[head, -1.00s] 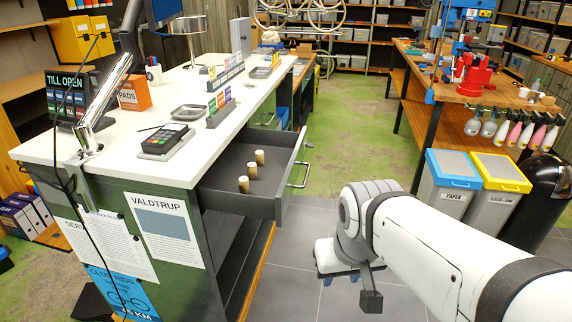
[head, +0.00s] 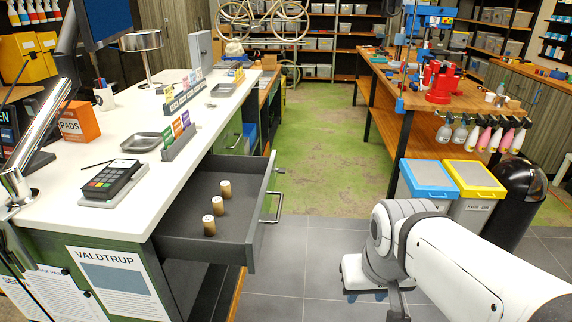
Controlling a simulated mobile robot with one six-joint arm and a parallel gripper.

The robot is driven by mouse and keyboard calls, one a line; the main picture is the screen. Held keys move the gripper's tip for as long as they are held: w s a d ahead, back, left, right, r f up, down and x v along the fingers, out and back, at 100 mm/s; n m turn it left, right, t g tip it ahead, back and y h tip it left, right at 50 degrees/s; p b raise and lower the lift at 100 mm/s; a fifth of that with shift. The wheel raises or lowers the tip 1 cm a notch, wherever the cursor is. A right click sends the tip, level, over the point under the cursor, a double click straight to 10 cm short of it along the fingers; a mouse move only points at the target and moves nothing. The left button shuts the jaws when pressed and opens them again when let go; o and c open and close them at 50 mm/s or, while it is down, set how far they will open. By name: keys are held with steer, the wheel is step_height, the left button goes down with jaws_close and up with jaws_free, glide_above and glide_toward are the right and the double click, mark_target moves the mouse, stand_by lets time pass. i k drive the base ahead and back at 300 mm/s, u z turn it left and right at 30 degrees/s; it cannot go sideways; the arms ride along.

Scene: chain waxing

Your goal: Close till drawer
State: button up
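The till drawer (head: 262,206) is pulled out from the right side of the white-topped counter (head: 120,180). It is dark grey with a metal bar handle (head: 273,208) on its front. Several small brown coin rolls (head: 217,205) with pale tops stand in a row inside it. My arm comes in from the lower right, and its end is low over the tiled floor, right of the drawer and apart from it. My gripper (head: 398,314) shows only in part at the bottom edge; its fingers are not clear.
A card terminal (head: 111,180), metal tray (head: 141,142) and orange PADS box (head: 78,121) are on the counter. Blue-lidded (head: 429,178) and yellow-lidded bins (head: 474,179) and a black bin (head: 521,195) stand right, before a wooden workbench (head: 400,85). The aisle between is clear.

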mark_target(180, 234)
steer(key=u, duration=0.15)
steer(key=i, duration=1.35)
steer(key=u, duration=0.2)
